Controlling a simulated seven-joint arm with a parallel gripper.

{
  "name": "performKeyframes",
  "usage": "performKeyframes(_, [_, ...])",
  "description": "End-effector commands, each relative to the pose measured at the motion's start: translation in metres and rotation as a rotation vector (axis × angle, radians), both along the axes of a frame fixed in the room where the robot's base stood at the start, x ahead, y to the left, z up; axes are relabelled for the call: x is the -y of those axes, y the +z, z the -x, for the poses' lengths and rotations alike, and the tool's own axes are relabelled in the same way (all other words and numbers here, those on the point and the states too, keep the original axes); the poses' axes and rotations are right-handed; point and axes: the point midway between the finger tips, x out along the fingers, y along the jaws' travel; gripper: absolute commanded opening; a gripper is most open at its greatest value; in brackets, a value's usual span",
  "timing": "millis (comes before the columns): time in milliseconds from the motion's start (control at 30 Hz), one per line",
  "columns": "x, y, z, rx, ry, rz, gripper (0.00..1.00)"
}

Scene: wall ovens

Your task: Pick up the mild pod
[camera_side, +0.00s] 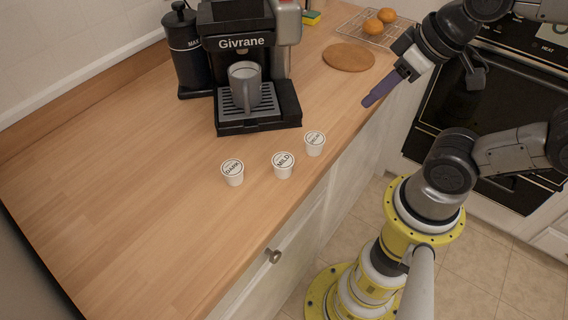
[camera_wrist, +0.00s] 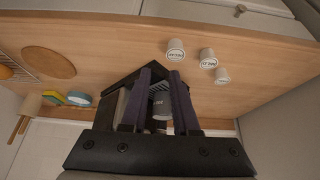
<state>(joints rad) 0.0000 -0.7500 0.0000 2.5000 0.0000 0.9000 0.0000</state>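The mild pod (camera_side: 284,166) is a small white cup with "MILD" printed on its lid. It stands upright on the wooden counter, in the middle of three pods. In the wrist view, the middle pod of the row (camera_wrist: 207,59) appears to be the same one; its label is hard to read there. My gripper (camera_side: 370,101) is above the counter's front edge, up and to the right of the pods in the side view. In the wrist view its two dark fingers (camera_wrist: 162,80) are apart, with nothing held between them.
The dark pod (camera_side: 233,173) stands to the left and a third pod (camera_side: 315,144) to the right. The coffee machine (camera_side: 258,118) holds a grey mug (camera_side: 245,85); a black grinder (camera_side: 187,50) is beside it. A round board (camera_side: 348,57) lies behind. The counter's left front is clear.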

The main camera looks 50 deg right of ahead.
Motion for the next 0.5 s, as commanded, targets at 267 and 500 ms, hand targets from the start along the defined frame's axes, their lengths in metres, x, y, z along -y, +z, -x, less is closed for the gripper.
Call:
performKeyframes(267, [0.0000,0.0000,0.0000,0.000,0.000,0.000,0.81])
performKeyframes(500, [0.0000,0.0000,0.0000,0.000,0.000,0.000,0.88])
